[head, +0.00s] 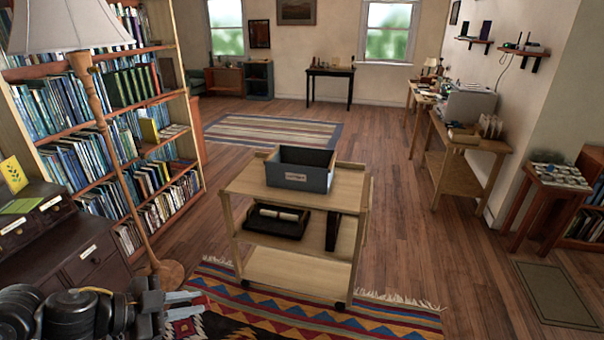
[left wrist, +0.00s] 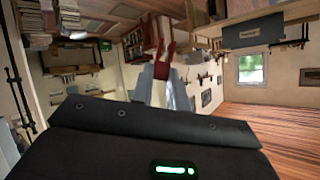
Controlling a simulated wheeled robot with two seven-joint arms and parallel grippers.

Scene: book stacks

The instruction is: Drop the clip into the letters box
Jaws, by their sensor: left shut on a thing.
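The letters box is an open grey-blue box (head: 298,178) with a pale label on its front, on the top shelf of a wooden cart (head: 245,185). It also shows at the upper right of the left wrist view (left wrist: 248,36). My left gripper (head: 200,303) is at the lower left of the head view, apart from the box, in front and to its left. It is shut on a small dark red thing (left wrist: 163,70), which I take to be the clip; its shape is hard to make out. The box's floor is mostly hidden. My right gripper is not in view.
The cart's middle shelf holds a black tray (head: 275,222). A floor lamp (head: 110,150) and a dark drawer cabinet (head: 70,245) stand at the left, near my left arm. A patterned rug (head: 330,322) lies before the cart. The air between gripper and box looks clear.

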